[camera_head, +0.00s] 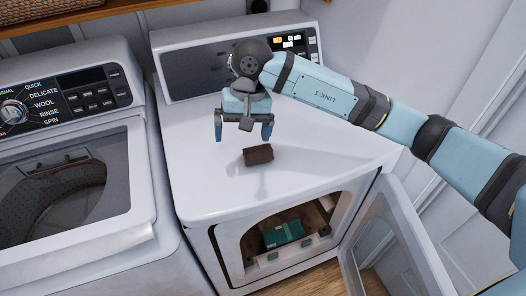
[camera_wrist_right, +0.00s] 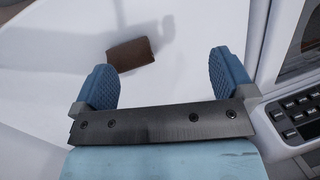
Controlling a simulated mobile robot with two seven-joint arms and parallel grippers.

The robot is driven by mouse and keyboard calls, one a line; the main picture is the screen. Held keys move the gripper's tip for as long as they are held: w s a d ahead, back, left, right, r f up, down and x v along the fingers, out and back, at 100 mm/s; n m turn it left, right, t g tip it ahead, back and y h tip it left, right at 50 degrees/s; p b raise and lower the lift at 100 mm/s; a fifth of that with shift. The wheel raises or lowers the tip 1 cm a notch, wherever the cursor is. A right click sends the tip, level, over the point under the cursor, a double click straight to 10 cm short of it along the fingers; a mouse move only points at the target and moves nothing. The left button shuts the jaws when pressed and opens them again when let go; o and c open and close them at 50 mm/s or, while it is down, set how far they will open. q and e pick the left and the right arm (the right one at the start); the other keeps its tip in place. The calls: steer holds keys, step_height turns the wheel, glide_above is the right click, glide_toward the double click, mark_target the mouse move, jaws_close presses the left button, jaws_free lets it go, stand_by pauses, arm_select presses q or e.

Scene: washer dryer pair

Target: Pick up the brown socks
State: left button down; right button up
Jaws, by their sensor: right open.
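The brown socks (camera_head: 258,154) show as a small dark brown folded bundle lying on the white top of the dryer (camera_head: 210,185). My right gripper (camera_head: 244,135) is open and empty above the dryer top, just behind and slightly left of the socks in the head view. In the right wrist view the socks (camera_wrist_right: 132,54) lie beyond the fingertips, nearer the left finger, and the open fingers (camera_wrist_right: 168,78) do not touch them. My left gripper is not in view.
The dryer door (camera_head: 395,240) stands open at the front right, with a teal item (camera_head: 283,234) inside the drum. The washer (camera_head: 70,150) stands to the left with its control panel behind. A wooden shelf (camera_head: 60,20) crosses the back. The dryer top around the socks is clear.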

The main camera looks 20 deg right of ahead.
mark_target(259, 149)
steer(key=w+d+t+h, duration=0.1)
steer(key=w+d+h, duration=0.1)
steer(key=w+d, duration=0.15)
steer(key=shift+n, duration=0.4)
steer(key=f, duration=0.6)
steer(key=shift+s+d+f, duration=0.15)
steer(key=shift+s+f, duration=0.2)
steer(key=shift+s, duration=0.05)
steer(key=f, duration=0.1)
steer(key=f+p, duration=0.1)
steer(key=f, duration=0.2)
steer(key=shift+s+d+f, duration=0.15)
steer(key=shift+d+f, duration=0.15)
steer(key=shift+f, duration=0.35)
steer(key=c, duration=0.8)
